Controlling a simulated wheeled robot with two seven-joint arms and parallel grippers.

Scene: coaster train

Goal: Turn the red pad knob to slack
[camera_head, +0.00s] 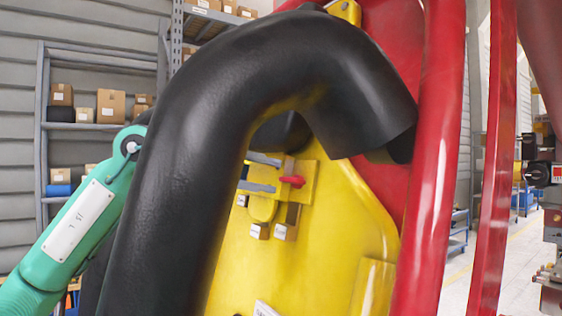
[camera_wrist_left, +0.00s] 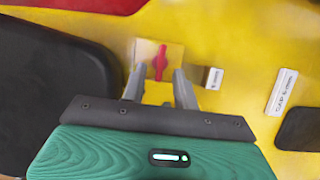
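The red pad knob (camera_head: 292,181) sticks out from a yellow panel (camera_head: 324,236) in the head view. In the left wrist view it is a narrow red bar (camera_wrist_left: 160,62) on a yellowish square plate (camera_wrist_left: 174,55), with its length running up and down the picture. My left gripper (camera_head: 277,175) is open, its grey fingers pointing at the knob. In the left wrist view the fingertips (camera_wrist_left: 158,72) stand apart to the left and right of the knob's lower part, with gaps visible; I cannot tell the depth. My right gripper is not in view.
A thick black padded bar (camera_head: 185,165) arches in front of the panel and hides part of my left arm. Small white labels (camera_head: 280,232) sit below the knob; their text is unreadable. Red posts (camera_head: 437,150) stand at the right. Shelves with boxes (camera_head: 110,105) stand behind.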

